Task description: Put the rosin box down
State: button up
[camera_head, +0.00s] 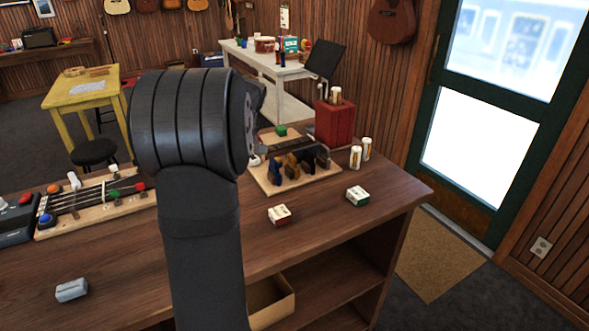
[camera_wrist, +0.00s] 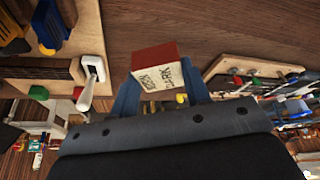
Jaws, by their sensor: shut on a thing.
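In the wrist view, my gripper (camera_wrist: 160,92) is shut on a rosin box (camera_wrist: 157,68) with a red side and a cream face lettered "ROSIN" and "DARK". The box sits between the two blue fingers, with the brown wooden bench top (camera_wrist: 215,25) beyond it. I cannot tell whether it touches the bench. In the head view, my dark arm hides the gripper and the held box. A similar red-and-white box (camera_head: 279,214) lies on the bench (camera_head: 320,238) right of my arm.
A green-and-white box (camera_head: 357,196) and two white cylinders (camera_head: 355,157) stand at the right. Behind is a wooden board with blocks (camera_head: 297,172) and a red container (camera_head: 335,124). A stringed neck board (camera_head: 95,203) and a pale blue box (camera_head: 71,290) are left.

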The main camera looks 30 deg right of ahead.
jog(key=s+d+m+h, duration=0.2)
jog(key=s+d+m, duration=0.4)
jog(key=s+d, duration=1.65)
send_over(311, 200)
jog(key=s, duration=0.2)
jog(key=shift+t, duration=0.3)
jog(key=f, duration=0.7)
jog(key=shift+w+d+f, duration=0.1)
jog(key=shift+w+f, duration=0.05)
jog(key=shift+w, duration=0.05)
jog(key=shift+w+f, duration=0.1)
jog(key=shift+f, duration=1.95)
jog(key=shift+f, duration=0.15)
jog(key=o, duration=1)
